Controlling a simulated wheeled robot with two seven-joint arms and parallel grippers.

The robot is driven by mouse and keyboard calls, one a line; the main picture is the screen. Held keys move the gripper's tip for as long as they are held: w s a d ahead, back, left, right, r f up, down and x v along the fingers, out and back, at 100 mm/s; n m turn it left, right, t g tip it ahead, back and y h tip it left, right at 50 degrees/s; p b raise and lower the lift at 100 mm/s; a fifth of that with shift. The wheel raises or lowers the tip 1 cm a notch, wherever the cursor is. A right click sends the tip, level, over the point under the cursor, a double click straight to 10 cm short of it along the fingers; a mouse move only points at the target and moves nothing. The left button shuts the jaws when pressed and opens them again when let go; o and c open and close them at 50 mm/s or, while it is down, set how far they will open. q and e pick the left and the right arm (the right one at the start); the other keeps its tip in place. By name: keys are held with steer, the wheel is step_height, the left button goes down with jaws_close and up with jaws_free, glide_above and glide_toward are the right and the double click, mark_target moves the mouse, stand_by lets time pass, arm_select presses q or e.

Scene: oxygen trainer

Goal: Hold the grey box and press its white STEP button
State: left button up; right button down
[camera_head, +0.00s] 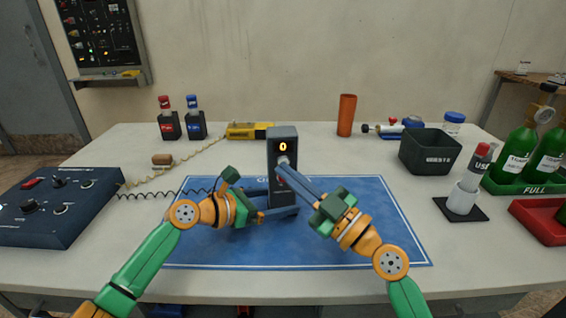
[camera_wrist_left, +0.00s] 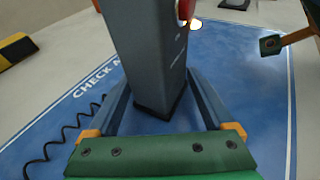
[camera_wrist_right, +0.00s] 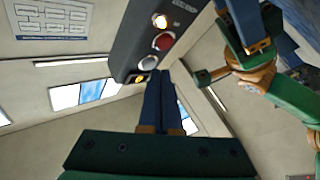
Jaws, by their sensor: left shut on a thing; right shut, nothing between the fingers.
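The fingers partly cover the box front in the head view.
The blue mat (camera_head: 340,250) has free room around the box. A dark blue control unit (camera_head: 55,205) with a coiled cord is at left. A black bin (camera_head: 428,152), a white cylinder on a stand (camera_head: 462,198) and green bottles (camera_head: 515,155) are at right.

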steer(key=shift+w, duration=0.3)
steer(key=shift+s, duration=0.1)
stand_by(0.4)
steer(key=shift+s, duration=0.7)
steer(key=s, duration=0.5)
steer(key=shift+d, duration=0.25)
stand_by(2.2)
steer(key=s, duration=0.3)
steer(key=shift+s+d+g+y, duration=0.3)
steer(key=shift+s+d, duration=0.05)
steer(key=shift+s, duration=0.05)
